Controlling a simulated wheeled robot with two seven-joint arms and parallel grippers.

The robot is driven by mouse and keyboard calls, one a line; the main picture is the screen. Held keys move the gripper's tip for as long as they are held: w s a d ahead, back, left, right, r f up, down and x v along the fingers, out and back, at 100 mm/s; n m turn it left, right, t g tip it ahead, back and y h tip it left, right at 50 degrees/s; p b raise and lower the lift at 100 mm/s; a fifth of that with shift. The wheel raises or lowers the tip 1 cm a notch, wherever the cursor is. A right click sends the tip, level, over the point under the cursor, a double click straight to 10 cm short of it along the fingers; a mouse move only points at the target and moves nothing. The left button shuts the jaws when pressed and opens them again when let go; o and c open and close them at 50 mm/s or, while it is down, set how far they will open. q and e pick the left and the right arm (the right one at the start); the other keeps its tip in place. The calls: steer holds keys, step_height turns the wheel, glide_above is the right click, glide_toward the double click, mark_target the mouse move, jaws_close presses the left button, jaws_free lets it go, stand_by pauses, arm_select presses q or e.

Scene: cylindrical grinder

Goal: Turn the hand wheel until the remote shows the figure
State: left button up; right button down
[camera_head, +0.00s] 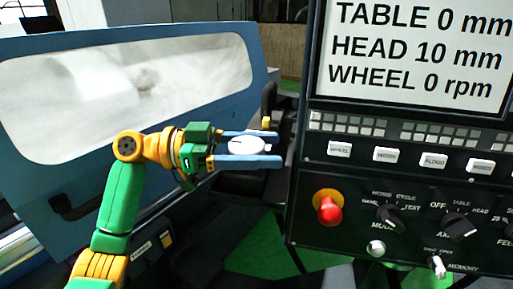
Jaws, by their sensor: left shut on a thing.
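My left gripper (278,147) reaches in from the left, in front of the machine. Its two blue fingers are shut on a white round piece (246,146), one finger on its far side and one on its near side. The piece looks like the hand wheel's face, but its lower part is hidden. The screen (415,55) at the upper right reads TABLE 0 mm, HEAD 10 mm, WHEEL 0 rpm. I cannot tell a separate remote apart. My right gripper is not in view.
The control panel (400,178) stands close on the right of my left gripper, with a red stop button (328,207), several knobs and white buttons. A blue machine door (60,184) with a large window fills the left. Green floor (250,240) shows below.

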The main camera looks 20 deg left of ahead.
arm_select(q)
steer(key=shift+f, duration=0.15)
steer(key=o, duration=1.1)
steer(key=shift+d, duration=0.1)
steer(key=shift+c, duration=0.2)
steer(key=shift+o, duration=1.3)
steer(key=shift+d, duration=0.25)
steer(key=shift+s+d, duration=0.1)
steer(key=shift+d, duration=0.3)
steer(key=shift+a, duration=0.25)
steer(key=b+v, duration=0.3)
steer(key=v, duration=0.3)
steer(key=shift+a, duration=0.3)
steer(key=shift+s+a, duration=0.1)
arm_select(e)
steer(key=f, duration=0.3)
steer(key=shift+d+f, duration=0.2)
